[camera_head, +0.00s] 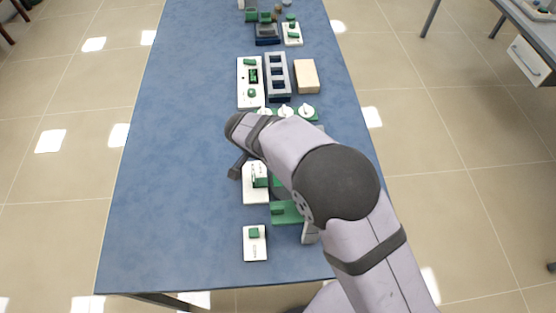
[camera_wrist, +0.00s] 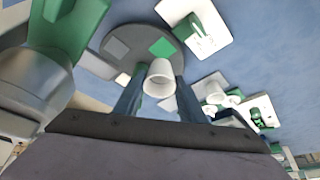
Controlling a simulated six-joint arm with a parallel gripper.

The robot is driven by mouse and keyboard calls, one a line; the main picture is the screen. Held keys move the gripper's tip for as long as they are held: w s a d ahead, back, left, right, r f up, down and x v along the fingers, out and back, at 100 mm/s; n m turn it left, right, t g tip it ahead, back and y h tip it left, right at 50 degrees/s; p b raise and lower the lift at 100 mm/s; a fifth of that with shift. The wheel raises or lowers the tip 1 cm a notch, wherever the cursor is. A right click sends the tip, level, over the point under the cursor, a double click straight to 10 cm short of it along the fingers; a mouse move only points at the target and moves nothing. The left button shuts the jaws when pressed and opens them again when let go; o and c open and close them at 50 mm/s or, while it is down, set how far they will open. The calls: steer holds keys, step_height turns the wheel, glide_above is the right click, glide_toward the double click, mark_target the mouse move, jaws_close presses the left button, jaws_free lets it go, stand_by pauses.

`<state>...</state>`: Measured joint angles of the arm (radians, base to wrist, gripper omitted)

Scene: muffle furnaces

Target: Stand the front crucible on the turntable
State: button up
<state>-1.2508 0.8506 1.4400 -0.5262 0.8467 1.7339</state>
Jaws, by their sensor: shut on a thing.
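My gripper (camera_wrist: 160,92) is shut on a small white crucible (camera_wrist: 160,76), with one dark blue finger on each side of it. In the wrist view the crucible's open round end faces the camera. Behind it lies the grey round turntable (camera_wrist: 112,62), which bears a green square and paler grey patches. The crucible overlaps the disc's edge in this view; I cannot tell whether they touch. In the head view a dark part of my gripper (camera_head: 237,169) shows left of my arm. The held crucible cannot be made out there, and my arm hides most of the turntable area.
White round pieces stand on a green rack (camera_head: 315,115) beyond my arm. A white-and-green device (camera_head: 255,190) stands close to my gripper, and a smaller one (camera_head: 255,250) nearer the front edge. A green block (camera_wrist: 65,22) and a metallic cylinder (camera_wrist: 30,80) are close at left. The table's left side is clear.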

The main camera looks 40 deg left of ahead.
steer(key=shift+f+b, duration=0.75)
steer(key=shift+f, duration=1.3)
steer(key=shift+f+b, duration=0.55)
steer(key=shift+b, duration=0.1)
steer(key=o, duration=1.5)
steer(key=shift+r, duration=0.15)
steer(key=shift+r+p, duration=1.75)
steer(key=shift+r, duration=2.2)
